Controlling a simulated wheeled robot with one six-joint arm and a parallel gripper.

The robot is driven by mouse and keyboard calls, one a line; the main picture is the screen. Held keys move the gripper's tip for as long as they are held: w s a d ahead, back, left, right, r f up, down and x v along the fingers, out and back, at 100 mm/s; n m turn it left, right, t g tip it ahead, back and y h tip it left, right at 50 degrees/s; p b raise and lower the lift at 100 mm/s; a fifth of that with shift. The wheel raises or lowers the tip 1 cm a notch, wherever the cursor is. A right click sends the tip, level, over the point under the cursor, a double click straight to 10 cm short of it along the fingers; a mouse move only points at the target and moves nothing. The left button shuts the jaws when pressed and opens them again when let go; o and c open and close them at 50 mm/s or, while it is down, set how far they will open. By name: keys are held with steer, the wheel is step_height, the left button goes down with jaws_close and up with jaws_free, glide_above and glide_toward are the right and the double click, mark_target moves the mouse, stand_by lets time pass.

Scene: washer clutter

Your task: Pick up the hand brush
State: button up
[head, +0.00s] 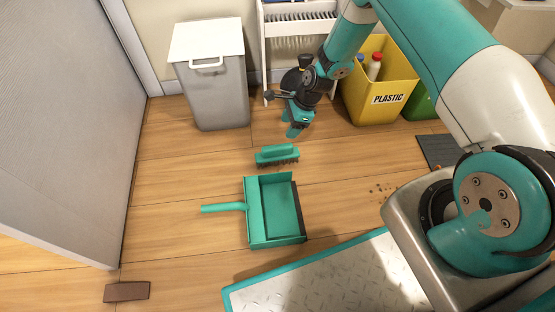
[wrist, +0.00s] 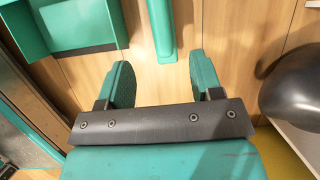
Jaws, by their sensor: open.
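The hand brush (head: 277,153) is teal with dark bristles. It lies on the wooden floor, bristles down, just behind the teal dustpan (head: 253,228). My gripper (head: 293,131) is above the floor, a little behind and to the right of the brush in the head view. In the wrist view my gripper (wrist: 161,70) is open, its two teal fingers apart with nothing between them. Part of the brush (wrist: 161,27) shows ahead of the gap between the fingertips, cut off by the top edge. The dustpan (wrist: 80,22) is at upper left there.
A grey bin (head: 218,95) with a white lid, a white rack (head: 281,15) and a yellow plastic bin (head: 385,110) stand along the back. A brown block (head: 127,291) lies front left. Crumbs (head: 383,190) and a dark mat (head: 437,152) are on the right. Floor around the brush is mostly clear.

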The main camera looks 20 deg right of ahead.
mark_target(278, 146)
steer(key=b+x, duration=0.3)
steer(key=x, duration=0.3)
steer(key=shift+a+f, duration=0.1)
steer(key=b+x, duration=0.4)
steer(key=shift+f, duration=0.4)
steer(key=shift+f+b, duration=0.25)
steer(key=shift+b, duration=0.05)
steer(key=shift+a+r, duration=0.1)
steer(key=shift+f, duration=0.25)
steer(key=c, duration=1.1)
